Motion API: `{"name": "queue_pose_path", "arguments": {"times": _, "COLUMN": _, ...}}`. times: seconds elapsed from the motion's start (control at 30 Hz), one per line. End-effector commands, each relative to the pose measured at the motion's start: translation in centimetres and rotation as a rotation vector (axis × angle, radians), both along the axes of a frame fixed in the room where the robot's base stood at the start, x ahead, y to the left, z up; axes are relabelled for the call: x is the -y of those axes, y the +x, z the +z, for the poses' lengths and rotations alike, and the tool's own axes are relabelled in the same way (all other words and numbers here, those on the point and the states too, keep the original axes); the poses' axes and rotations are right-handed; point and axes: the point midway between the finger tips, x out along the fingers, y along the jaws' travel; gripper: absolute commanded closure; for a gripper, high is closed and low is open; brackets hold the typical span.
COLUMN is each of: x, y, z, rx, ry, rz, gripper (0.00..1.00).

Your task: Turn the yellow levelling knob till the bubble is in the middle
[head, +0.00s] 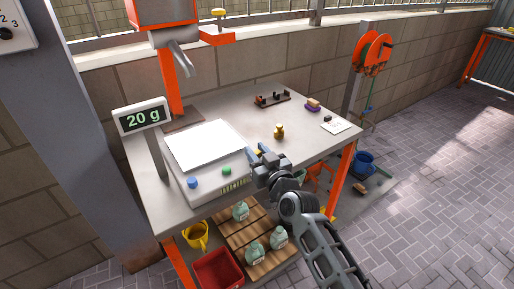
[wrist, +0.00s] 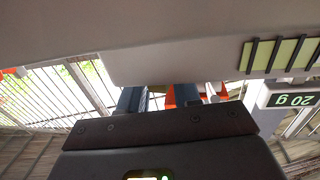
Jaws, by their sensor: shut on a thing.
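The white-topped scale (head: 205,146) stands on the grey table, with a blue knob (head: 192,183) and a green knob (head: 227,171) on its near side. My gripper (head: 254,153) is at the scale's right corner, shut on the yellow knob (head: 258,150), which is mostly hidden by the fingers. A yellow-green level vial with dark bars (head: 236,185) is on the scale's front; it also shows in the wrist view (wrist: 280,55). I cannot make out where the bubble is. In the wrist view the fingers (wrist: 160,97) reach under the scale's pale body, and the knob is hidden.
A display (head: 143,118) reading 20 g stands at the table's left. A small brass weight (head: 279,131), a dark block rack (head: 272,99) and a white card (head: 336,124) lie right of the scale. Bottles and a red bin (head: 218,268) are below.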

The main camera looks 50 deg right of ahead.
Motion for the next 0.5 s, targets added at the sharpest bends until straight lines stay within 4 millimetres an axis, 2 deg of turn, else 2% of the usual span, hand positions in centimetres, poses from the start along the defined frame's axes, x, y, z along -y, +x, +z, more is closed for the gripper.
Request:
{"name": "queue_pose_path", "arguments": {"times": 0.2, "x": 0.02, "y": -0.02, "z": 0.01, "rx": 0.002, "ry": -0.001, "rz": -0.001, "gripper": 0.98}}
{"name": "queue_pose_path", "arguments": {"times": 0.23, "x": 0.02, "y": -0.02, "z": 0.01, "rx": 0.002, "ry": -0.001, "rz": -0.001, "gripper": 0.66}}
{"name": "queue_pose_path", "arguments": {"times": 0.4, "x": 0.01, "y": -0.02, "z": 0.01, "rx": 0.001, "ry": 0.000, "rz": 0.000, "gripper": 0.50}}
{"name": "queue_pose_path", "arguments": {"times": 0.5, "x": 0.01, "y": -0.01, "z": 0.01, "rx": 0.001, "ry": 0.000, "rz": 0.000, "gripper": 0.49}}
